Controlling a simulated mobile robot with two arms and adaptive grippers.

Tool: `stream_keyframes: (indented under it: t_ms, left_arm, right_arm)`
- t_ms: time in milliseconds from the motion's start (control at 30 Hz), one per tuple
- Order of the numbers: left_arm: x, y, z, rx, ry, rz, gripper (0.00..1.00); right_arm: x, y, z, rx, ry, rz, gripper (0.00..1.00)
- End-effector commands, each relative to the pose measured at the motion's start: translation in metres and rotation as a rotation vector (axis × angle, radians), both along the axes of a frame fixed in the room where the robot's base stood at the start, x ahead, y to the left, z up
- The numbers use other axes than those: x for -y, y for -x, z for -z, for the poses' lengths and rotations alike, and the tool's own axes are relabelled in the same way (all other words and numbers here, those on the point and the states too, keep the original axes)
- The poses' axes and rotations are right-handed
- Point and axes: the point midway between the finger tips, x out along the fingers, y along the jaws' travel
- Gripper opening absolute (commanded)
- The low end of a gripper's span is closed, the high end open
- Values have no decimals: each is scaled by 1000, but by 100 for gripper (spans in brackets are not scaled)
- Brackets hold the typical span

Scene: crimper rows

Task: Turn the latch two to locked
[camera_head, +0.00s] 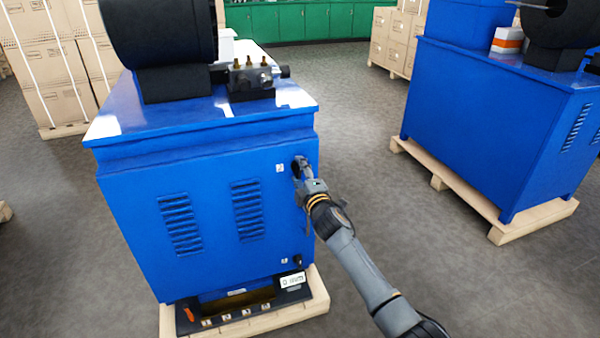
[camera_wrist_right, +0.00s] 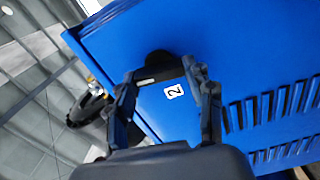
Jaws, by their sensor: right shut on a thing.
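Latch two (camera_wrist_right: 158,60) is a dark, rounded fitting on the upper right part of the blue cabinet's (camera_head: 130,215) front panel. A white label marked 2 (camera_wrist_right: 174,91) is beside it, and the label also shows in the head view (camera_head: 279,168). My right gripper (camera_head: 301,170) is at the latch, shut on it. In the right wrist view, its two fingers (camera_wrist_right: 161,70) reach up on either side of the latch. The fingers hide much of the latch, so I cannot tell its turn angle. My left gripper is not in view.
A second black latch (camera_head: 297,260) is low on the same panel. A black tray (camera_head: 215,325) with small labelled parts is at the cabinet's base, on a wooden pallet (camera_head: 318,300). Another blue machine (camera_head: 480,130) stands to the right. The grey floor between the machines is clear.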

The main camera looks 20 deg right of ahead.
Motion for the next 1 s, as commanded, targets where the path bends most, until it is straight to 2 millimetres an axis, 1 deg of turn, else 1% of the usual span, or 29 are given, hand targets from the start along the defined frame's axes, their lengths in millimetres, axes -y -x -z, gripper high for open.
stream_keyframes:
  t_ms: [100,333,867,900,1000]
  left_arm:
    - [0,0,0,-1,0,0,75]
    - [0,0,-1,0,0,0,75]
    - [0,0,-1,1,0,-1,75]
    - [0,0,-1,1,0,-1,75]
    - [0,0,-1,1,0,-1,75]
  right_arm:
    - [0,0,1,0,64,0,21]
    - [0,0,1,3,139,0,21]
    - [-1,0,2,4,166,0,21]
    - [0,0,2,4,166,0,57]
    - [0,0,1,4,165,0,75]
